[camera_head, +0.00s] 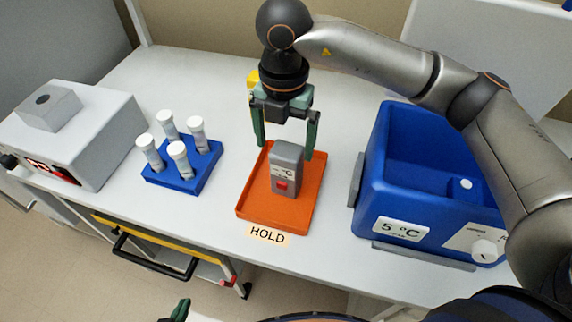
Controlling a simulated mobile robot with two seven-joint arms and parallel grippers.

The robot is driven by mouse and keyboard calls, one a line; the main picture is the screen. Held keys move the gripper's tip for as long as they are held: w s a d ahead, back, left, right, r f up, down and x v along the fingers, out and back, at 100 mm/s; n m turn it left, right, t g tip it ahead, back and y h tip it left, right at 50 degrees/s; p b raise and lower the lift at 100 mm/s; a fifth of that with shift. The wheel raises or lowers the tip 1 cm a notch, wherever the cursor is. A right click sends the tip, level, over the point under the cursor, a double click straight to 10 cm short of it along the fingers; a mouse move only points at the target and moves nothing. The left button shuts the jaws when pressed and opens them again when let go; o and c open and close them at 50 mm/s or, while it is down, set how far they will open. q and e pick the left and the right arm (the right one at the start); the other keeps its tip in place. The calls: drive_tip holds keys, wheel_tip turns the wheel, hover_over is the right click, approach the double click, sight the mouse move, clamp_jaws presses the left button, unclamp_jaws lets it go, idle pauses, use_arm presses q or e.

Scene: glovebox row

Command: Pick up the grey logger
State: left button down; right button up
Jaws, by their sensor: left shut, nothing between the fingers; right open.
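The grey logger (285,176), with a small display and a red patch on its front, stands upright in the orange tray (257,208). My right gripper (285,151) is open, pointing down, with its green fingers apart at the logger's upper end, one to each side in the picture. Whether the fingers are level with the logger or behind it I cannot tell. Nothing is held in it. My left gripper (180,308) shows only as a green fingertip part at the bottom edge, away from the tray; it is shut and empty.
A blue rack (183,184) with several white-capped tubes stands left of the tray. A grey instrument (72,128) is at the far left. A blue cooler box (378,185) marked 5 °C stands at the right, under my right arm. A HOLD label (268,236) lies before the tray.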

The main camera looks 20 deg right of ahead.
sight(287, 167)
drive_tip(key=shift+f, duration=0.9)
drive_tip(key=shift+s+d+f+p, duration=0.1)
drive_tip(key=shift+f+p, duration=0.2)
drive_tip(key=shift+f, duration=1.05)
drive_tip(key=shift+s+d+f+p, duration=0.1)
drive_tip(key=shift+f+p, duration=0.15)
drive_tip(key=shift+f, duration=1.1)
drive_tip(key=shift+c, duration=0.4)
drive_tip(key=c, duration=1.4)
